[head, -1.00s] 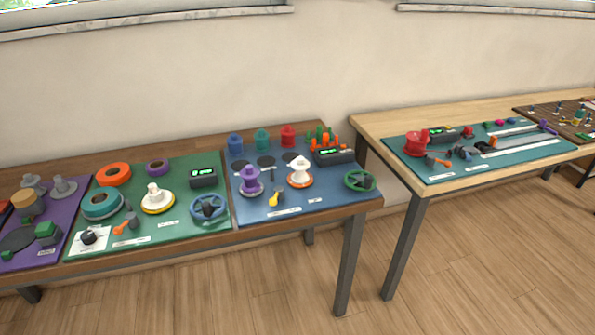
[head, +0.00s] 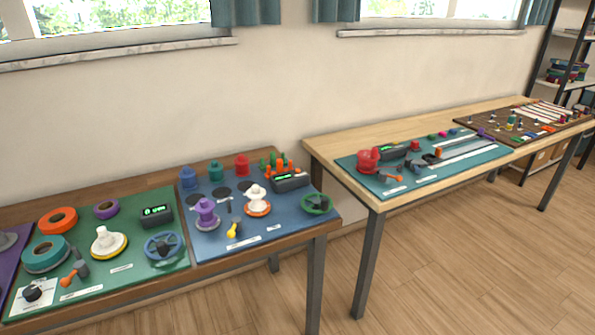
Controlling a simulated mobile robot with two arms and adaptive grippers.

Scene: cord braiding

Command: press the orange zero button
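I cannot make out an orange zero button for sure at this size. A small orange block (head: 438,153) stands on the teal board (head: 490,153) on the right table. Dark boxes with green lit displays stand on the teal board (head: 391,151), the blue board (head: 290,182) and the green board (head: 155,216). Several orange and green pieces stand behind the blue board's display. Neither of my grippers is in view.
The left table (head: 318,229) carries the green board (head: 115,279) and blue board (head: 215,246), with spools and handwheels. The lighter right table (head: 333,147) also bears a brown board (head: 490,124). A gap separates the tables. The wooden floor (head: 450,270) in front is clear.

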